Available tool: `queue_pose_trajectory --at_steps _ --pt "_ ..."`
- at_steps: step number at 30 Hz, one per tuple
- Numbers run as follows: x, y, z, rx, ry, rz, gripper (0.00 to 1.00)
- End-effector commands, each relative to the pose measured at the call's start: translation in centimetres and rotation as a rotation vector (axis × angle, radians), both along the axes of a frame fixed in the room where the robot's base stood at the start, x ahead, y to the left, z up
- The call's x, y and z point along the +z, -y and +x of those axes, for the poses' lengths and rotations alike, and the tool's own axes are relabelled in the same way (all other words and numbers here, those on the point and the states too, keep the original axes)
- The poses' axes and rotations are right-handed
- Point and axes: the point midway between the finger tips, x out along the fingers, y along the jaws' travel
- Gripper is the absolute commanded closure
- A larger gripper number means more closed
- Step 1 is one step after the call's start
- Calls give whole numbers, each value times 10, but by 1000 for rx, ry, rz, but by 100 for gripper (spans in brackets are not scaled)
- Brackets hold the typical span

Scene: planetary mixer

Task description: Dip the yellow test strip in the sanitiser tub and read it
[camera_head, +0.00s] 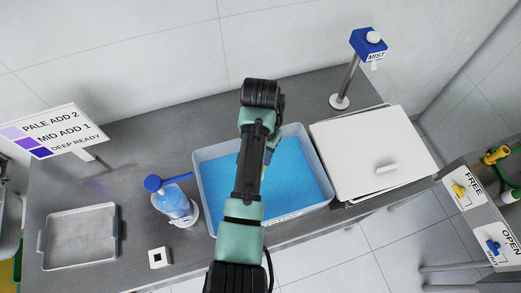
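The sanitiser tub (308,196) is a pale blue-grey open tub of blue liquid on the grey counter, in the middle of the head view. My arm reaches across it and covers part of the tub. My gripper (271,150) is near the tub's back edge, mostly hidden behind my arm; its fingers cannot be made out. A sign (53,131) at the left shows purple swatches reading PALE ADD 2, MID ADD 1 and DEEP READY.
A blue-capped bottle (172,200) stands left of the tub. An empty metal tray (80,238) and a small white block (159,257) lie further left. A white lidded box (372,150) and a MIST button post (345,84) stand right. FREE and OPEN signs are far right.

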Motion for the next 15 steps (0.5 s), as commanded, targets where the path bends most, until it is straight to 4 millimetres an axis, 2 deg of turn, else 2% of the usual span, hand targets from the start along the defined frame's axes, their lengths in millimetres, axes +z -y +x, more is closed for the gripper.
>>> queue_pose_trajectory --at_steps 1,15 --pt "-9 0 0 0 -1 0 100" --pt "-54 0 0 0 0 0 100"
